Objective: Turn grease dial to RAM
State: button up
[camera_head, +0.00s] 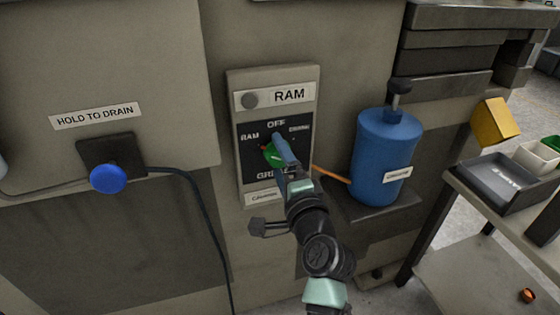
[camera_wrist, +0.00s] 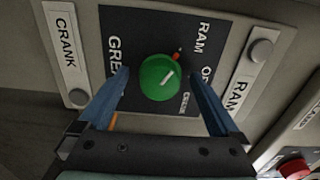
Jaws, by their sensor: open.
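The green grease dial (camera_head: 272,153) sits on a black panel (camera_head: 246,171) marked RAM at left, OFF at top and a small, unreadable word at right. In the wrist view the dial (camera_wrist: 156,82) is round with a white line slanting toward the RAM and OFF side. A small red mark sits at its edge toward the RAM word. My gripper (camera_head: 278,140) is in front of the panel and partly hides the dial. In the wrist view my gripper (camera_wrist: 160,80) is open, with one blue finger on each side of the dial, visible gaps between.
A box plate above the dial reads RAM (camera_head: 290,95). A blue canister (camera_head: 384,150) stands on a ledge at right, an orange rod beside it. A blue button (camera_head: 108,179) labelled HOLD TO DRAIN is at left. A cart with a grey tray (camera_head: 485,201) stands far right.

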jog(key=p+v, duration=0.1)
jog(key=v, duration=1.2)
jog(key=shift+p, duration=0.3)
jog(key=shift+w+r, duration=0.1)
jog(key=shift+r, duration=0.1)
jog(key=a+r+n+t+h, duration=0.3)
jog(key=r+n, duration=0.7)
jog(key=r, duration=1.4)
jog(key=s+r+n+t+h+p, duration=0.15)
jog(key=s+r+t, duration=0.35)
jog(key=r, duration=0.5)
jog(key=s+r+n+t+h+p, duration=0.1)
jog(key=s+r+n+t+p, duration=0.15)
jog(key=s+r, duration=0.6)
notch_tip(320, 180, up, 25)
jog(key=w+p, duration=0.2)
jog(key=p, duration=2.1)
jog(key=shift+a+r, duration=0.2)
jog(key=shift+a, duration=0.2)
